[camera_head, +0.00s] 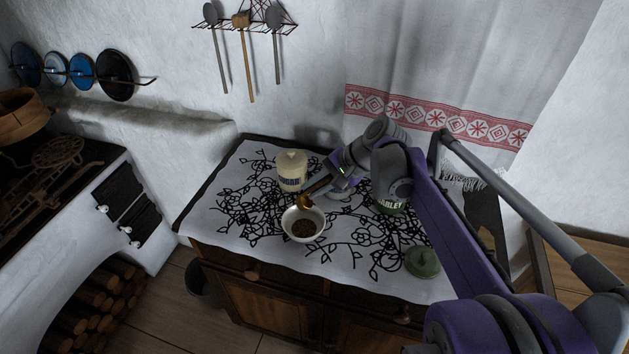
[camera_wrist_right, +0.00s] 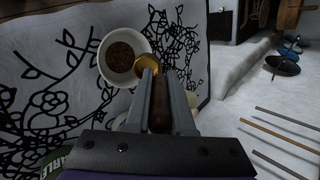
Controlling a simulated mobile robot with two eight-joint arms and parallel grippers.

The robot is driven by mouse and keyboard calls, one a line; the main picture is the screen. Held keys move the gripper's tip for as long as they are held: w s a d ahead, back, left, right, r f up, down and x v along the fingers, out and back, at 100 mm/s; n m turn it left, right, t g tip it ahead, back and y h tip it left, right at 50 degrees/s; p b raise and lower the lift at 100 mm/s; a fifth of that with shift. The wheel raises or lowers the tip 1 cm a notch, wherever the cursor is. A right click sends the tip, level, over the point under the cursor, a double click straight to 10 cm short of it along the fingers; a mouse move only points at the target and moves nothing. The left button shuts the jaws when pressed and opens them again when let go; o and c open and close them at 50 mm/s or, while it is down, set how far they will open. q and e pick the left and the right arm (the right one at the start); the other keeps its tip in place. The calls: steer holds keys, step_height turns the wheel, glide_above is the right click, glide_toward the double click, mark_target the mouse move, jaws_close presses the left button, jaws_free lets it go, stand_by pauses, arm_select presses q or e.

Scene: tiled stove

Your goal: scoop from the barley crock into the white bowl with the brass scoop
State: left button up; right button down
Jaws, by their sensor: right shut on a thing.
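The white bowl (camera_head: 289,217) stands on the cloth-covered cabinet with brown grain (camera_head: 303,229) in it. It also shows in the wrist view (camera_wrist_right: 105,62). My right gripper (camera_head: 325,187) is shut on the dark handle (camera_wrist_right: 159,112) of the brass scoop (camera_head: 303,203). The scoop's brass head (camera_wrist_right: 147,66) is at the bowl's rear rim, seemingly above it; I cannot tell whether it touches or holds grain. The barley crock (camera_head: 391,208), with green around its label, is right of the bowl, mostly hidden by my right arm. My left gripper is not in view.
A cream lidded crock (camera_head: 291,170) stands close behind the bowl. A green lid (camera_head: 422,262) lies at the cabinet's front right. The flowered cloth (camera_head: 240,220) is clear left of the bowl. Utensils (camera_head: 245,55) hang on the wall behind, and a stove (camera_head: 60,220) is at left.

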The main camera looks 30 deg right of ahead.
steer(key=g+h, duration=0.2)
steer(key=shift+w+a+r+g+h+p, duration=0.1)
steer(key=shift+a+r+g+h+p, duration=0.05)
steer(key=shift+r+g+h+p, duration=0.2)
steer(key=g+h, duration=0.2)
steer(key=shift+g, duration=0.35)
steer(key=shift+g+h, duration=0.3)
steer(key=shift+h, duration=0.05)
steer(key=shift+s, duration=0.2)
steer(key=shift+f, duration=0.1)
